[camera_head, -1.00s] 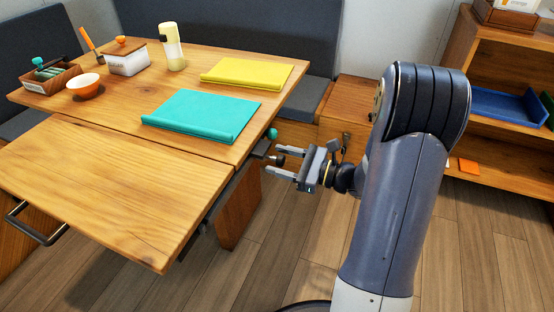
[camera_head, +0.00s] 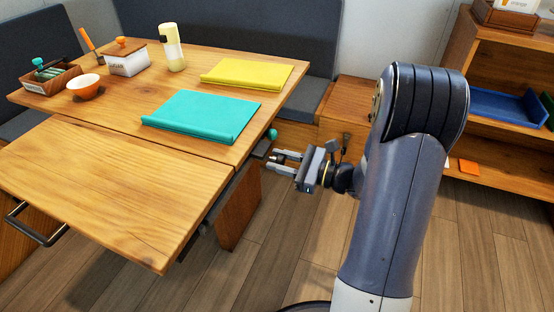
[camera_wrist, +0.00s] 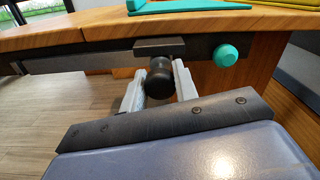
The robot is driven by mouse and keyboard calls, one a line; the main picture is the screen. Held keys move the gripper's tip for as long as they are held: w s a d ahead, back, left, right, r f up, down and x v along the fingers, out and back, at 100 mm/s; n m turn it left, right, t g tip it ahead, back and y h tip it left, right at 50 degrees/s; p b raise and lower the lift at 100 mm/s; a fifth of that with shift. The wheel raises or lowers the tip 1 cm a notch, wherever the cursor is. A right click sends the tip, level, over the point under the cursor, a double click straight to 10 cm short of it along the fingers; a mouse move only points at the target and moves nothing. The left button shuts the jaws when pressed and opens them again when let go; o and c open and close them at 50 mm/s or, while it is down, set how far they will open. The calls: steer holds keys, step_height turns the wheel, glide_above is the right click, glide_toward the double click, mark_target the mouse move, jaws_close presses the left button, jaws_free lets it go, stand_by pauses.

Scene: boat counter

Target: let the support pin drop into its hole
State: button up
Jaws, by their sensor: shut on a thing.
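The support pin, seen as a dark round knob (camera_wrist: 160,88), sticks out below a dark block (camera_wrist: 159,46) on the rail under the table's edge. My gripper (camera_wrist: 158,88) is shut on this knob, one pale finger on each side. In the head view my gripper (camera_head: 282,161) is beside the table's right edge, below the top, and the knob is mostly hidden by the fingers. The pin's shaft and the hole are hidden.
A teal knob (camera_wrist: 226,55) sits right of the block, close to my right finger. The wooden table (camera_head: 110,190) has a teal folder (camera_head: 200,115) and yellow folder (camera_head: 247,72) on top. Shelves (camera_head: 500,100) stand at the right; the floor between is clear.

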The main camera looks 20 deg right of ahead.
steer(key=shift+w+a, duration=0.1)
steer(key=shift+a, duration=0.05)
steer(key=shift+w+a, duration=0.2)
steer(key=shift+a, duration=0.05)
steer(key=shift+w+a, duration=0.1)
steer(key=o, duration=1)
steer(key=shift+r, duration=0.1)
steer(key=shift+c, duration=0.2)
steer(key=p+v, duration=0.2)
steer(key=v, duration=0.9)
steer(key=shift+w+a, duration=0.1)
steer(key=shift+a, duration=0.1)
